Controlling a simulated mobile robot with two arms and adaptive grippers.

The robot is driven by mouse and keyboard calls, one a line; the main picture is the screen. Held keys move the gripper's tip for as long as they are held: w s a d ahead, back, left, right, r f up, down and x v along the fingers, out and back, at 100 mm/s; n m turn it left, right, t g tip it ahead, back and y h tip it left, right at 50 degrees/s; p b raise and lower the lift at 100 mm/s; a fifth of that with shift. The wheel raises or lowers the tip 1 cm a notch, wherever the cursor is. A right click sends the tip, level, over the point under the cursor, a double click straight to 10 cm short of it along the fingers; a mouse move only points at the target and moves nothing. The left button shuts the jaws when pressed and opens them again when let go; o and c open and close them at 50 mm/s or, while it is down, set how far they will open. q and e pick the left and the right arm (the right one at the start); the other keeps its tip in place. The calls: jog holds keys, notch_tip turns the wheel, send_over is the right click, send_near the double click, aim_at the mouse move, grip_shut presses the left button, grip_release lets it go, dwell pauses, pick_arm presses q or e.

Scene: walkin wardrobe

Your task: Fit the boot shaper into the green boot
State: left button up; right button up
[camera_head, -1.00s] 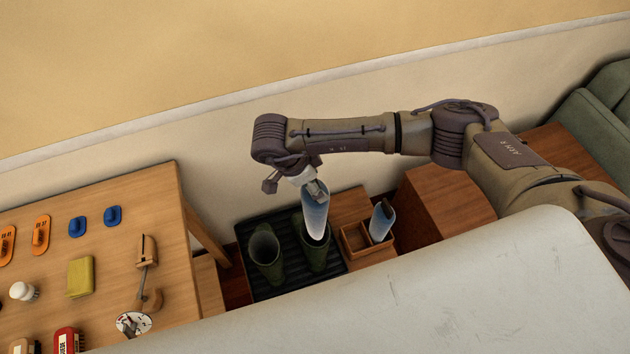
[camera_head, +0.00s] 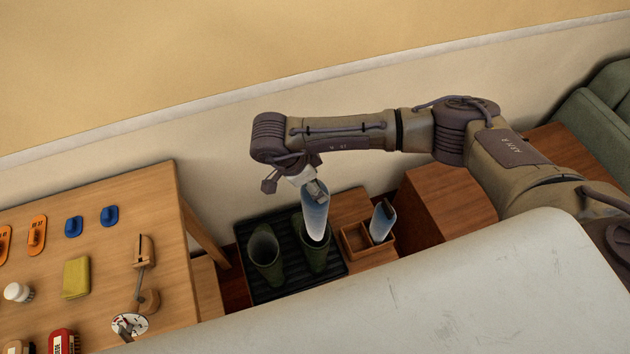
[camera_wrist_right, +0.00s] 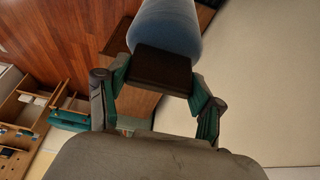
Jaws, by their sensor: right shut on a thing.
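My right gripper (camera_head: 312,186) hangs over the black tray and is shut on the dark block end of a light-blue boot shaper (camera_head: 314,214). In the right wrist view the fingers (camera_wrist_right: 152,90) hold that dark block, with the blue shaper (camera_wrist_right: 165,28) beyond it. Two green boots stand upright side by side. The right boot (camera_head: 317,258) is under the shaper, whose lower end overlaps the boot's opening in the head view; I cannot tell how deep it is. The left boot (camera_head: 266,262) is open and empty at the top. My left gripper is not in view.
The boots stand on a black ribbed tray (camera_head: 285,224). To its right, a second blue shaper (camera_head: 381,221) stands in a wooden box (camera_head: 353,240). A wooden table (camera_head: 110,200) at left holds brushes, a yellow cloth (camera_head: 76,277) and small tools. A wall runs behind.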

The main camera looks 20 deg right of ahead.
jog(key=shift+f, duration=0.1)
jog(key=shift+f+b, duration=2.7)
jog(key=shift+f, duration=0.2)
jog(key=shift+f+b, duration=2.7)
jog(key=shift+f, duration=0.2)
jog(key=shift+f+b, duration=2.7)
jog(key=shift+f, duration=0.4)
